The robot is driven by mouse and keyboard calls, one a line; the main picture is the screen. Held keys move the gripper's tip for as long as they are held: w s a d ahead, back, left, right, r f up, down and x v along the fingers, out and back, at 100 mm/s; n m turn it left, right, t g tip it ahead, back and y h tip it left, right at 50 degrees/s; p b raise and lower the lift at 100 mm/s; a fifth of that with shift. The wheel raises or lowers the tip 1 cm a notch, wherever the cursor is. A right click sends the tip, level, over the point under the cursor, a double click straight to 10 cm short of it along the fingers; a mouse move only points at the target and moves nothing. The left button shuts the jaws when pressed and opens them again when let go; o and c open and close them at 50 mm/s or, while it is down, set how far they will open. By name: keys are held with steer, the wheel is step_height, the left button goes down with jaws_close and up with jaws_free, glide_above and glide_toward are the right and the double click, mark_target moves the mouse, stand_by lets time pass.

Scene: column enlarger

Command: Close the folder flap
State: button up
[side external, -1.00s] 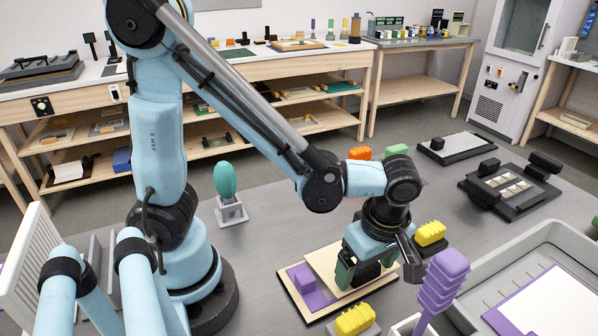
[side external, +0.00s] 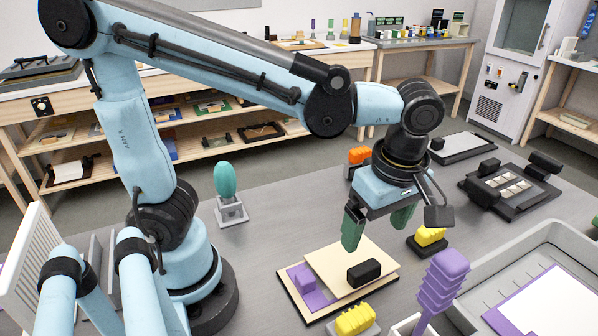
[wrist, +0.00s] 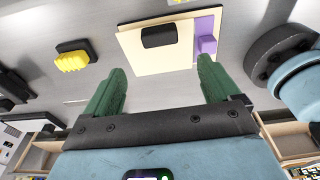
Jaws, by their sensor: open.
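The folder (side external: 286,281) lies on the grey table, with a pale base edge and a purple inner sheet showing at its left. Its cream flap (side external: 336,257) lies about flat over most of the sheet; it also shows in the wrist view (wrist: 135,50). A black block-shaped handle (side external: 364,273) sits on the flap and also shows in the wrist view (wrist: 158,37). A purple block (side external: 302,278) stands on the uncovered purple strip. My gripper (side external: 375,236), with green fingers, is open and empty above the flap, clear of the handle.
Yellow ribbed pieces stand right of the folder (side external: 430,236) and in front of it (side external: 355,320). A purple ribbed piece (side external: 443,280) rises at front right beside a grey tray (side external: 560,237). A teal egg-shaped piece (side external: 225,180) stands at left. Table between it and the folder is clear.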

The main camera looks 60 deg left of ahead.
steer(key=c, duration=0.3)
steer(key=shift+a+r+m, duration=0.2)
steer(key=shift+r+m, duration=0.1)
steer(key=shift+m, duration=0.6)
steer(key=c, duration=0.5)
steer(key=m, duration=0.1)
steer(key=r+m, duration=0.1)
steer(key=m, duration=0.1)
steer(key=m+h, duration=0.1)
steer(key=shift+w+a+r+m, duration=0.1)
steer(key=shift+a+r+m, duration=0.2)
steer(key=shift+a, duration=0.05)
steer(key=c, duration=0.7)
steer(key=shift+a+r+m, duration=0.15)
steer(key=shift+r+m, duration=0.15)
steer(key=shift+m, duration=0.4)
jaws_close()
steer(key=r+m+h, duration=0.1)
steer(key=r+m, duration=0.1)
steer(key=m, duration=0.3)
steer(key=m+h, duration=0.1)
steer(key=m, duration=0.4)
glide_toward(366, 268)
steer(key=f, duration=0.6)
steer(key=shift+d+f, duration=0.35)
steer(key=shift+f, duration=0.05)
